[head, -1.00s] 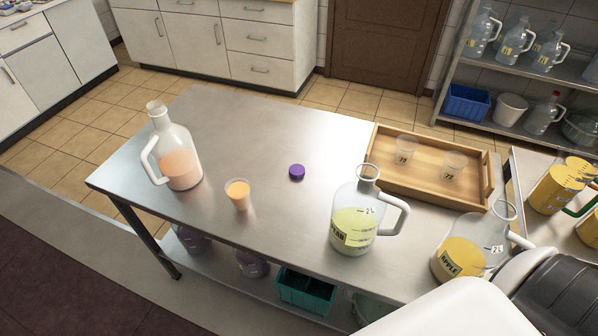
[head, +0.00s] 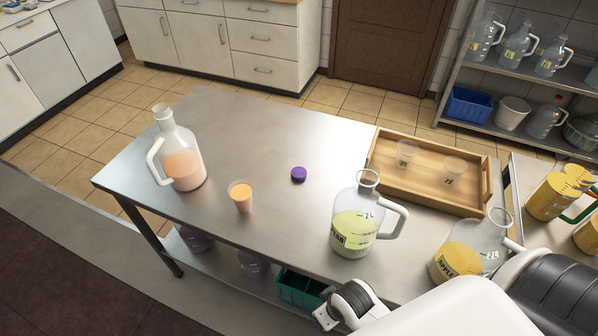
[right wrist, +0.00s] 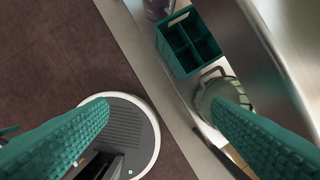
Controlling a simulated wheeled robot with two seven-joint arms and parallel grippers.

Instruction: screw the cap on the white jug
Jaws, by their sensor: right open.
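A clear, whitish jug (head: 182,160) with a white handle and peach-coloured liquid stands upright at the left of the steel table (head: 262,130). Its mouth is open. A purple cap (head: 298,174) lies on the table to the right of it, near the middle. My right gripper (right wrist: 160,107) shows two teal fingers spread apart with nothing between them in the right wrist view. It is low by the table's front edge, away from the cap and jug; its fingertips do not show in the head view. My left gripper is not in view.
A cup of orange liquid (head: 241,197) stands between jug and cap. A pear jug (head: 354,232) and an apple jug (head: 459,258) stand to the right. A wooden tray (head: 408,194) holds two cups. A teal crate (right wrist: 176,54) sits on the lower shelf.

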